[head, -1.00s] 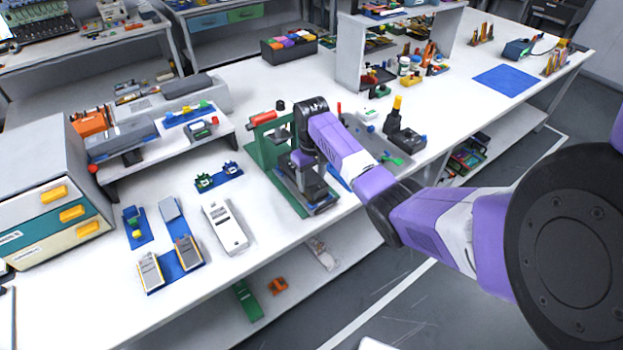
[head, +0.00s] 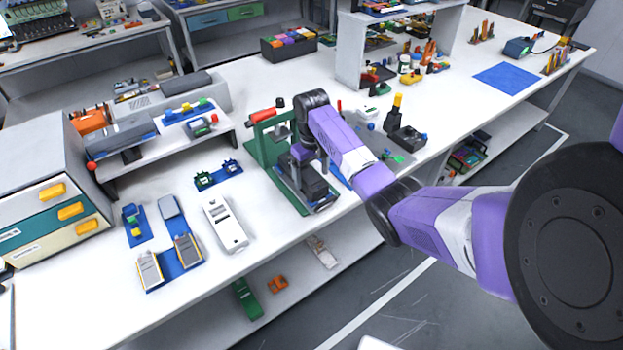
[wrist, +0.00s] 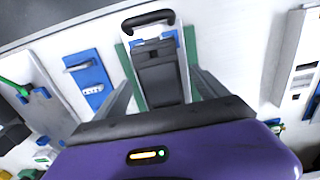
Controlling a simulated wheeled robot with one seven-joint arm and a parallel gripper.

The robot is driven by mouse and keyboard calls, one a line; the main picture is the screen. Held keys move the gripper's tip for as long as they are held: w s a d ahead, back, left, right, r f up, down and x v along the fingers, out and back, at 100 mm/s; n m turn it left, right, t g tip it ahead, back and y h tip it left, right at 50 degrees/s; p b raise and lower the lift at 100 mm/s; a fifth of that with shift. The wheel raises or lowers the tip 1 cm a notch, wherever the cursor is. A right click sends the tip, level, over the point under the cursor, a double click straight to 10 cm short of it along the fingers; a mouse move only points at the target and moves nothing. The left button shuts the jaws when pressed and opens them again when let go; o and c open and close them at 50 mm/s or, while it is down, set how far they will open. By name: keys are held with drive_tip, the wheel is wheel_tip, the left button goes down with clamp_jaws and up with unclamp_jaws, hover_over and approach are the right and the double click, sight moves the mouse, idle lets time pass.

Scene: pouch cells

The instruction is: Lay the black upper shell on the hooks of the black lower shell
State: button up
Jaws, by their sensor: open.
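A black shell assembly (head: 314,182) sits on a light plate over the green base of a press-like stand at the bench's front edge. In the wrist view, the black shell (wrist: 158,75) shows a dark stepped top, with a black handle loop (wrist: 148,20) beyond it. I cannot tell clearly where the upper shell ends and the lower shell begins, and the hooks cannot be made out. My gripper (wrist: 161,84) is open, its grey fingers apart on either side of the shell. In the head view, my gripper (head: 304,158) hangs just above the shell, pointing down.
The green stand (head: 262,145) with a red handle rises just left of my gripper. A black open box (head: 407,140) and small tools lie to the right. A white case (head: 225,224) and blue trays (head: 180,262) lie to the left. The front right bench is clearer.

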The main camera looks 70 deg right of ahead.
wheel_tip(320, 180, up, 6)
drive_tip(key=shift+f+b, duration=0.1)
drive_tip(key=shift+b, duration=0.25)
idle(0.7)
